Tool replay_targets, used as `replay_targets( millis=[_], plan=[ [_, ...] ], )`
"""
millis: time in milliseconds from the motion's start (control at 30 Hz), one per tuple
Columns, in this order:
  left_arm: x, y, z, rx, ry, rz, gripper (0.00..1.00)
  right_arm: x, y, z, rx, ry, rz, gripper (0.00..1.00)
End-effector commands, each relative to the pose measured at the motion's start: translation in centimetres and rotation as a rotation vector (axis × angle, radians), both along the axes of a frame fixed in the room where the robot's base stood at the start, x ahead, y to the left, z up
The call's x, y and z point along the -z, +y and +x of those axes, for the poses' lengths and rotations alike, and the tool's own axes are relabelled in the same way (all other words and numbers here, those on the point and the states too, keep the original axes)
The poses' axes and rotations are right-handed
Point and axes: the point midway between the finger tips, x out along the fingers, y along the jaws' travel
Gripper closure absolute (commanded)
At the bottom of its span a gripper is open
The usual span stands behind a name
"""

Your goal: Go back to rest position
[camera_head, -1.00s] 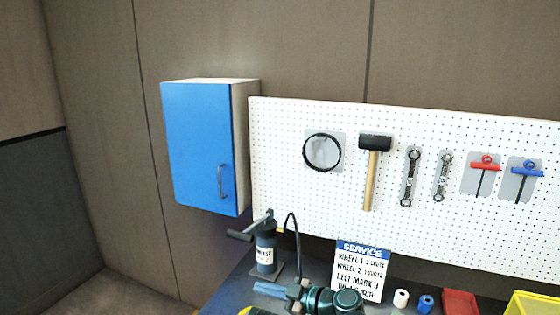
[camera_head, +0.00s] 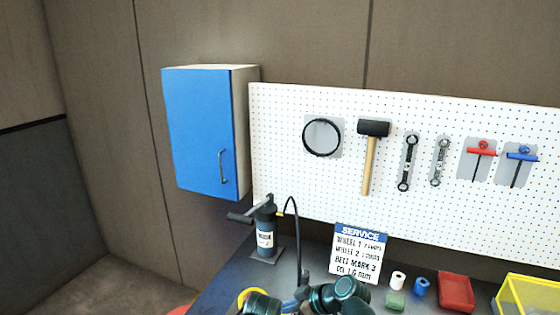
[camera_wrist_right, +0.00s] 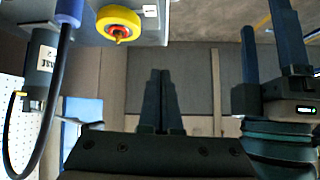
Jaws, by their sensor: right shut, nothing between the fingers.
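My right gripper (camera_wrist_right: 160,100) is in the middle of the right wrist view. Its two dark fingers lie together, shut and empty. My left gripper (camera_wrist_right: 268,60) is at the right of that view, its dark blue fingers apart with nothing between them. In the head view only dark teal parts of my arms show at the bottom edge, and I cannot make out any fingertips there.
A black hand pump (camera_head: 265,232) with a hose stands on the bench (camera_head: 225,280) near my arms. A yellow wheel (camera_wrist_right: 119,24) is close by. A service sign (camera_head: 359,252), small rolls and a red tray (camera_head: 456,291) are further right. A blue cabinet (camera_head: 203,132) hangs behind.

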Motion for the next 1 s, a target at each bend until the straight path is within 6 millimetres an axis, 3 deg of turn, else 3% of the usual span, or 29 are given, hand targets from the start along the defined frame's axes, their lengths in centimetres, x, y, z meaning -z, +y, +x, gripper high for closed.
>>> replay_targets(
  millis=[133, 300, 633, 667, 1000],
  plan=[
    [0.0, 0.0, 0.0, 0.000, 0.000, 0.000, 0.31, 3.7, -4.0, -1.7, 0.204, 0.274, -0.141, 1.00],
    [0.0, 0.0, 0.0, 0.000, 0.000, 0.000, 0.31, 6.5, -9.1, -3.5, 0.496, 0.507, -0.297, 1.00],
    [0.0, 0.0, 0.0, 0.000, 0.000, 0.000, 0.31, 8.0, -16.5, -6.0, 0.984, 0.695, -0.485, 1.00],
    [0.2, 0.0, 0.0, 0.000, 0.000, 0.000, 0.31, 8.2, -16.6, -6.2, 1.007, 0.700, -0.499, 1.00],
    [3.5, 0.0, 0.0, 0.000, 0.000, 0.000, 0.31, 11.5, -8.9, -9.7, 0.803, 0.663, -0.653, 1.00]
  ],
)
